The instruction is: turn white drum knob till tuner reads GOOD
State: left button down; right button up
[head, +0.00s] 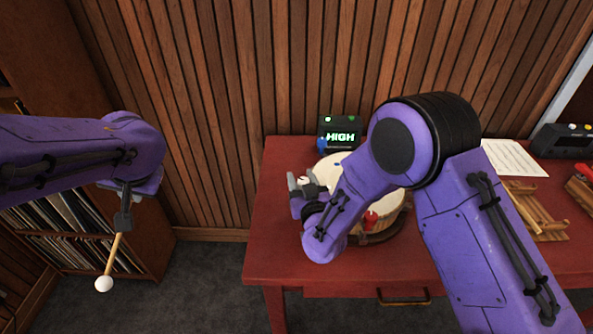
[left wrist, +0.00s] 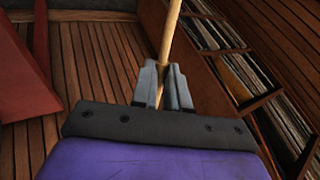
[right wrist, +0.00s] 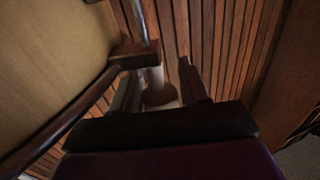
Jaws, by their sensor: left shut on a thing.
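The tuner (head: 340,136) stands at the back of the red table and its green display reads HIGH. The drum (head: 336,168) lies in front of it, partly hidden by my right arm. My right gripper (head: 303,185) is at the drum's left side. In the right wrist view, its fingers (right wrist: 163,88) are apart, with the white knob (right wrist: 155,77) between them, nearer the left finger. A gap shows on the knob's right. My left gripper (head: 123,212) is shut on the wooden handle of a mallet (head: 104,283), which hangs white head down, left of the table.
A blue knob (head: 322,145) and a red knob (head: 371,219) show on the drum's rim. A paper sheet (head: 514,158), a dark device (head: 565,141) and wooden pieces lie on the table's right. A record shelf (head: 75,240) stands at left. Floor between shelf and table is clear.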

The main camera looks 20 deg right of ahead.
jog(key=shift+o, duration=0.5)
jog(key=shift+s, duration=0.1)
jog(key=shift+s+f, duration=0.1)
jog(key=shift+s, duration=0.3)
jog(key=s+b, duration=0.2)
jog(key=s, duration=0.9)
jog(key=shift+b, duration=0.35)
jog(key=shift+a, duration=0.1)
